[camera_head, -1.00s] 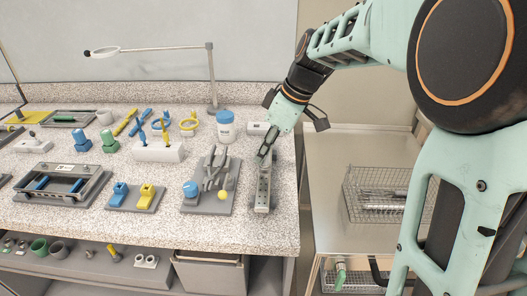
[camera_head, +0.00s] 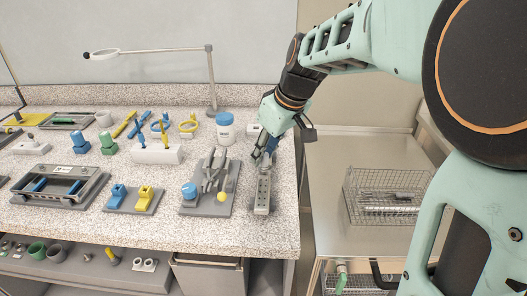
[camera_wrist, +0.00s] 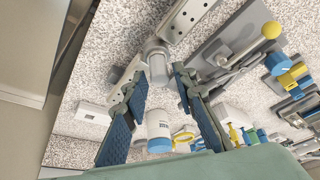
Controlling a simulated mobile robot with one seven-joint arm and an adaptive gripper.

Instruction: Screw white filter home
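A whitish-grey cylinder (camera_wrist: 157,64), which looks like the white filter, stands at the end of a grey block with a row of holes (camera_wrist: 192,14). The block (camera_head: 262,196) lies near the bench's right edge in the head view. My gripper (camera_head: 264,160) is over the block's far end, pointing down. In the wrist view my gripper (camera_wrist: 160,78) is open, with one blue-padded finger on each side of the cylinder. Gaps show between the fingers and the cylinder. In the head view the cylinder is hidden by my gripper. I cannot tell how deep it sits.
A grey fixture with a yellow ball (camera_head: 222,196) stands close left of the block. A blue-lidded white jar (camera_head: 225,130) and a small white box (camera_head: 254,130) stand behind. Right of the bench, a wire basket (camera_head: 385,195) stands on a metal table. Little free bench lies to the right.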

